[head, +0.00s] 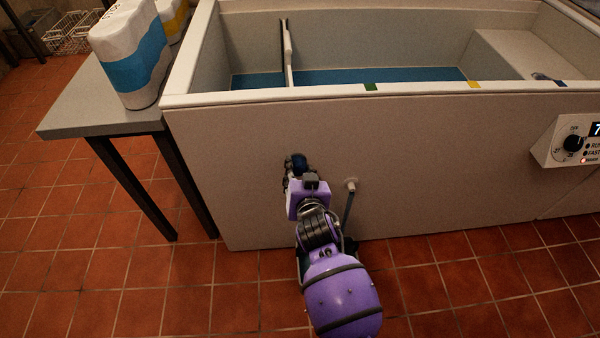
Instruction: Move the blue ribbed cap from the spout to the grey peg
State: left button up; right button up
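My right gripper (297,169) reaches up to the front wall of the white tank, left of the spout. A small dark blue round thing, which looks like the blue ribbed cap (299,160), shows at its fingertips, close to the wall. The fingers are small and dark here; I cannot tell whether they grip it. The pale spout (351,184) sticks out of the wall to the right with no cap on it. A thin blue-grey streak (348,208) runs down from it. I cannot make out the grey peg; my gripper and the cap may hide it. My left gripper is out of view.
The tank (400,130) holds blue liquid (390,75) and has coloured marks on its rim. A control box (570,143) with a knob is at the right. A grey table (75,115) with a blue-banded white container (133,62) stands left. Red floor tiles in front are clear.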

jog(key=shift+o, duration=1.3)
jog(key=shift+s, duration=0.1)
jog(key=v, duration=1.2)
jog(key=shift+r, duration=0.15)
